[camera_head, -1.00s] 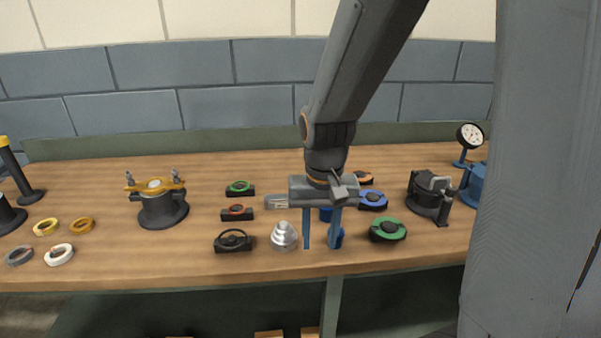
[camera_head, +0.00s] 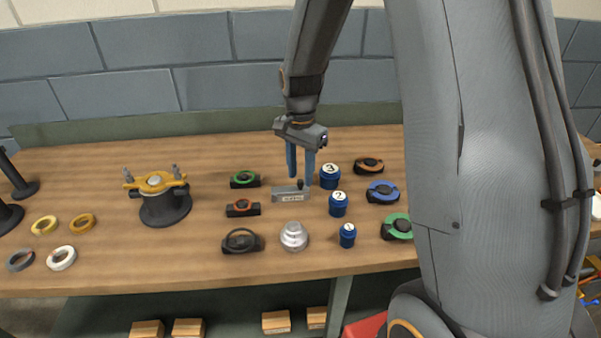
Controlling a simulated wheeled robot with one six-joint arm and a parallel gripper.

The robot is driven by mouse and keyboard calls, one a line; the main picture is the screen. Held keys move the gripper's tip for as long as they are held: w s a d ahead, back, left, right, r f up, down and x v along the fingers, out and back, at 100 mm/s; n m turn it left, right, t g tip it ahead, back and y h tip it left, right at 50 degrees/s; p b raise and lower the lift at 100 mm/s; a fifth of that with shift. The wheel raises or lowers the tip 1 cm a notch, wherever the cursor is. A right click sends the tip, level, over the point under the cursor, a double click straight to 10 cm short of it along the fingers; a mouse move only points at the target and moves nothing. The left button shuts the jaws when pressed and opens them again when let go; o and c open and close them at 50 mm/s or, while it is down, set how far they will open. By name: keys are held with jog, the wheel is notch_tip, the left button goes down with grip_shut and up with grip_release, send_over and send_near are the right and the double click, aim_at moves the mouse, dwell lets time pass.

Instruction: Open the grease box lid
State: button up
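A small grey box (camera_head: 288,195) with a pale label and a dark knob (camera_head: 300,184) sits mid-table. It looks like the grease box, but the label is too small to read. Its lid appears shut. My gripper (camera_head: 300,181) points down just above and behind the box, close to the knob. Its two blue fingers are apart with nothing seen between them. I cannot tell whether a finger touches the knob or box.
Blue containers numbered 3 (camera_head: 330,177), 2 (camera_head: 339,205) and 1 (camera_head: 347,236) stand right of the box. A silver stepped part (camera_head: 294,237) is in front. Dark ring holders (camera_head: 243,207) are left. A yellow-topped fixture (camera_head: 163,203) stands farther left.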

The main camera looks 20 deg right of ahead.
jog(key=shift+f, duration=0.7)
grip_shut()
jog(key=shift+a+r, duration=0.1)
jog(key=shift+a, duration=0.1)
